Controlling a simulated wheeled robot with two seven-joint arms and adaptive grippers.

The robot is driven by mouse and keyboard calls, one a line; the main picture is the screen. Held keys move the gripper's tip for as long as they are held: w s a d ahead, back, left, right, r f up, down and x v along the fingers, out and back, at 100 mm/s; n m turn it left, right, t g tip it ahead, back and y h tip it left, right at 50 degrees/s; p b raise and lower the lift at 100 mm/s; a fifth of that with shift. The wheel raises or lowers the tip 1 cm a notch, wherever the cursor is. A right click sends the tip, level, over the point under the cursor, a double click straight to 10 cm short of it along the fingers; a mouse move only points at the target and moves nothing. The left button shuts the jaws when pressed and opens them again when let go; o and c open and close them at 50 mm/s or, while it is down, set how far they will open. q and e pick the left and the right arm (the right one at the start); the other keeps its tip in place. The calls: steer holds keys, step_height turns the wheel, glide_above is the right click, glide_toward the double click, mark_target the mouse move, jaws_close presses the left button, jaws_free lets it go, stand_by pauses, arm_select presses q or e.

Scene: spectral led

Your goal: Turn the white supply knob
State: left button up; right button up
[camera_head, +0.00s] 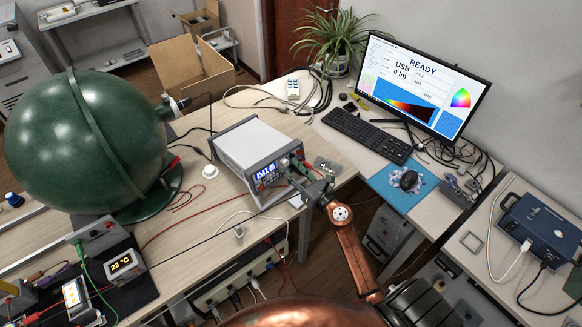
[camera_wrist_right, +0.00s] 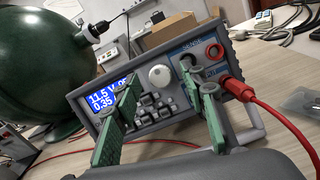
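The power supply (camera_head: 258,143) is a grey box standing on the wooden desk, its lit blue display facing the front. In the right wrist view its front panel (camera_wrist_right: 149,134) shows a display (camera_wrist_right: 106,96) reading about 11.5 V and 0.35. The white knob (camera_wrist_right: 160,76) is right of the display, above grey buttons. My right gripper (camera_head: 304,172) is in front of the panel's right part. In the wrist view its green-padded fingers (camera_wrist_right: 160,76) are open, with the knob appearing between the tips and no clear contact. My left gripper is not in view.
A red plug and cable (camera_wrist_right: 242,90) leave the panel close to the right finger. A large green sphere (camera_head: 90,140) stands left of the supply. A monitor (camera_head: 421,85) and keyboard (camera_head: 366,133) are to the right. A white round object (camera_head: 210,171) lies beside the supply.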

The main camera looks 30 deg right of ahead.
steer(key=shift+w, duration=0.1)
steer(key=shift+c, duration=0.4)
jaws_close()
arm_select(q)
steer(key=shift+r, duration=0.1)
arm_select(e)
steer(key=shift+r+m+h+p, duration=0.3)
steer(key=shift+m+p, duration=0.7)
steer(key=shift+p, duration=0.2)
steer(key=m+g+p, duration=0.1)
steer(key=m+p, duration=0.4)
steer(key=m+h+p, duration=0.1)
steer(key=m+p, duration=0.5)
steer(key=m+g+h+p, duration=0.1)
steer(key=m+p, duration=0.4)
steer(key=shift+a+r+g+p, duration=0.1)
steer(key=shift+g+p, duration=0.2)
steer(key=shift+p, duration=0.05)
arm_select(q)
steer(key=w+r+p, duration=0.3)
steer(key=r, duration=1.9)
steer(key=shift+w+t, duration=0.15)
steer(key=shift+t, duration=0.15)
arm_select(e)
steer(key=shift+m+g, duration=0.3)
steer(key=shift+m, duration=1.4)
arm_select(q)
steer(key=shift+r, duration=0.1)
arm_select(e)
steer(key=shift+f, duration=0.25)
